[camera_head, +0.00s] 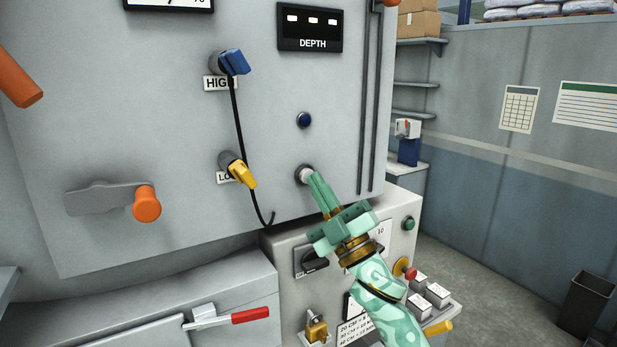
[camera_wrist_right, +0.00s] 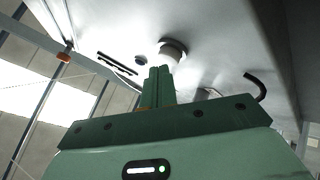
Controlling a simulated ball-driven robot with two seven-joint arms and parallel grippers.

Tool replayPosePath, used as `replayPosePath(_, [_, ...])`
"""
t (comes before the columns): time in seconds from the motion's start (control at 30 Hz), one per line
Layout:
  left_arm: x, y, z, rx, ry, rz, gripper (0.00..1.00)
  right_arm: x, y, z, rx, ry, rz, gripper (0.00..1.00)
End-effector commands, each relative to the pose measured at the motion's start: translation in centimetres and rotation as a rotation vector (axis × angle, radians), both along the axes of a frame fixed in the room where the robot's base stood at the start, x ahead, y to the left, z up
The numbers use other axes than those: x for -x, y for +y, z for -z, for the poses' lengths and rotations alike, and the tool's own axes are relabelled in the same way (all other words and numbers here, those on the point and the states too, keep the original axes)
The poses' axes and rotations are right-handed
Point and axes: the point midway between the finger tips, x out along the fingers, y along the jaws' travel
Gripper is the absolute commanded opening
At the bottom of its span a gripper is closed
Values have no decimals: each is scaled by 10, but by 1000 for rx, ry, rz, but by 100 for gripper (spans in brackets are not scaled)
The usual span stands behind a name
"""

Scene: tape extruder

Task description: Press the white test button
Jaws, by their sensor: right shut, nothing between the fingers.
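The white test button (camera_head: 304,174) sits in a dark round collar on the grey machine panel, below a blue button (camera_head: 304,120). My right gripper (camera_head: 316,178) is shut and empty, its fingertips at the lower right of the white button. Whether they touch it or stop just short, I cannot tell. In the right wrist view, the shut fingers (camera_wrist_right: 160,72) point up at the round white button (camera_wrist_right: 173,50), which shows just beyond their tips. My left gripper is not in view.
A blue plug (camera_head: 235,62) and a yellow plug (camera_head: 242,176) stick out left of the button, with a black cable (camera_head: 240,125) hanging between them. An orange-knobbed handle (camera_head: 146,204) is further left. A lower control box (camera_head: 290,250) stands beneath the panel.

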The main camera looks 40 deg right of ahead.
Motion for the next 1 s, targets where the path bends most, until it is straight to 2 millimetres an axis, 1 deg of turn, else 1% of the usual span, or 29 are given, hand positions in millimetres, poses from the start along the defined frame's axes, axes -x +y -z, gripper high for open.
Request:
replayPosePath(0.33, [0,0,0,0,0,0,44,-1,0,0,0,0,0,0])
replayPosePath(1.0, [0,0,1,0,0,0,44,-9,-1,0,0,0,0,0])
